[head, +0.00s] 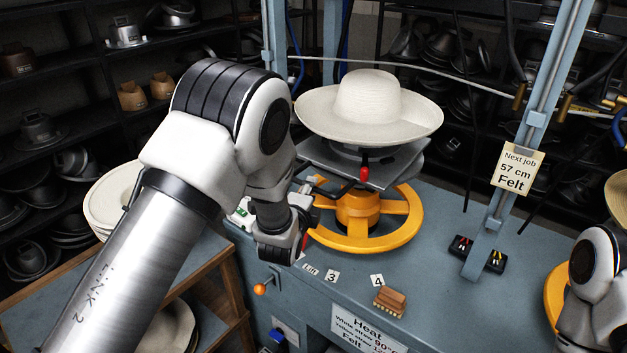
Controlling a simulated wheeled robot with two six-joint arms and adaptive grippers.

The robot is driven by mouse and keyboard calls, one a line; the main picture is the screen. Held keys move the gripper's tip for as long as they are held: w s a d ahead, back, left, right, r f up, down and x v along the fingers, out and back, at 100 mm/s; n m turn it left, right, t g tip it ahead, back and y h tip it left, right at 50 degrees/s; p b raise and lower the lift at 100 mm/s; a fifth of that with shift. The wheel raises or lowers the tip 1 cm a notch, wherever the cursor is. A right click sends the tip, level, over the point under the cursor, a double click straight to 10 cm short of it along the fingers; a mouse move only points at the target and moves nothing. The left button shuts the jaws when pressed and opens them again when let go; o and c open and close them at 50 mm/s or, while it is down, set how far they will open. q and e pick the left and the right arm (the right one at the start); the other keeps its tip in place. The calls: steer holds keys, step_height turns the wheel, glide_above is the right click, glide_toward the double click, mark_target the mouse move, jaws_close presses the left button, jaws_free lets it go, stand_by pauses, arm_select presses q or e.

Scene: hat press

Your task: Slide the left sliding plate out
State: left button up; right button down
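The left sliding plate (322,157) is a flat grey plate under a cream wide-brimmed hat (365,103). The plate sits above a yellow spoked wheel (402,232) on the blue press bench. A red knob (364,174) shows at the plate's front edge. My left gripper (290,248) points down at the left of the yellow wheel, in front of and below the plate, apart from the red knob. My arm hides part of it, and its fingers are too small and dark to tell open from shut. My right arm shows at the lower right edge; its gripper is out of view.
Blue uprights (515,150) rise beside the press, one with a job sign (517,168). A brown brush (389,301) and black switch boxes (477,252) lie on the bench. A wooden cart (222,296) with hats stands left. The bench between brush and switches is clear.

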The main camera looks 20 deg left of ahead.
arm_select(q)
steer(key=shift+w+d, duration=0.15)
steer(key=shift+w, duration=0.7)
steer(key=shift+w+f+p, duration=0.1)
steer(key=shift+w+p, duration=0.2)
steer(key=shift+w, duration=0.05)
steer(key=shift+w+f, duration=0.1)
steer(key=shift+a, duration=0.3)
steer(key=shift+d, duration=0.1)
jaws_close()
arm_select(e)
steer(key=shift+r, duration=0.55)
steer(key=shift+s, duration=0.1)
